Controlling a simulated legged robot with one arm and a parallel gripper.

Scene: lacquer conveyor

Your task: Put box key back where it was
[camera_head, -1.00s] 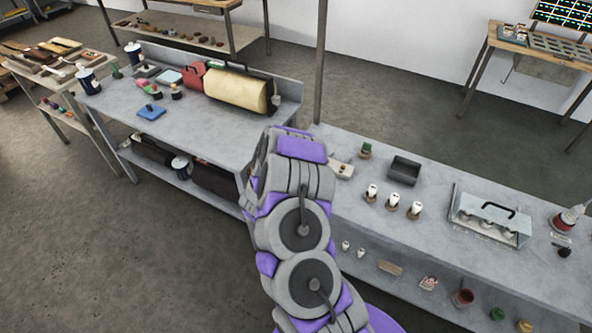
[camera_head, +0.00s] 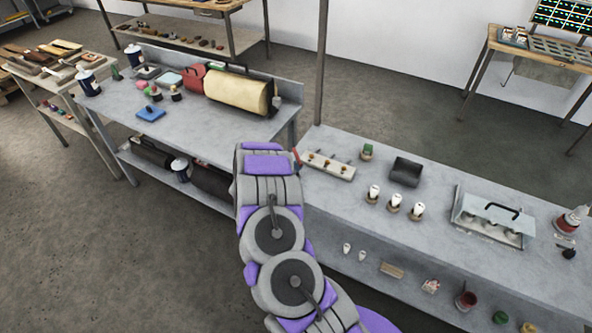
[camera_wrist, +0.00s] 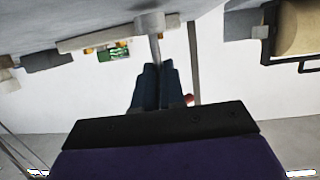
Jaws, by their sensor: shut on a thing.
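My gripper (camera_wrist: 155,85) shows in the wrist view with its dark fingers shut on a slim grey rod (camera_wrist: 155,47). The rod leads to a wider, round grey end and appears to be the box key. A small red piece (camera_wrist: 189,98) shows beside the fingers; I cannot tell what it belongs to. In the head view my arm hides the gripper, and a small red piece shows at the arm's end. A pale rack (camera_head: 328,166) with several brass-coloured knobs lies on the near bench, just right of the arm's end.
The near bench (camera_head: 330,205) also holds a green-topped piece (camera_head: 367,151), a dark tray (camera_head: 405,171), several white-topped pieces and a lidded case (camera_head: 492,218). The left bench (camera_head: 200,128) carries a cream cylinder (camera_head: 236,91), a red case and a blue block (camera_head: 151,113).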

